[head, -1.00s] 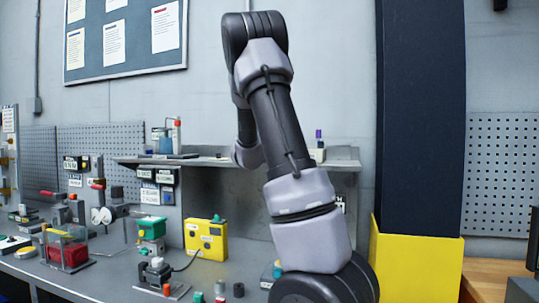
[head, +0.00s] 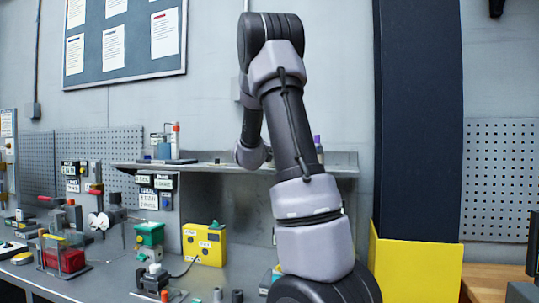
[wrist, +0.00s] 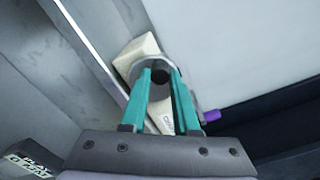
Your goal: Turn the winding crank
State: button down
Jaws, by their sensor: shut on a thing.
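In the wrist view, my gripper (wrist: 160,78) has two teal fingers closed around a dark round knob or handle end (wrist: 161,75). The knob sits in front of a cream-coloured device (wrist: 137,52), which I take to be the one with the winding crank. A purple-tipped part (wrist: 211,115) sticks out to the right of the fingers. In the head view, the purple tip (head: 317,139) shows at the shelf just right of my arm. My gripper is hidden behind my arm there, and so is most of the device.
The device is at a grey wall shelf (head: 345,170) above the bench. A bottle rack (head: 168,150) stands at the shelf's left. A yellow box (head: 205,246) and small fixtures stand on the bench below. A dark column with a yellow base (head: 415,262) is close on the right.

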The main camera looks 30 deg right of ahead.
dwell(0.4)
jog(key=c, duration=0.7)
grip_release()
jog(key=shift+o, duration=0.2)
jog(key=v, duration=1)
jog(key=shift+s+a, duration=0.3)
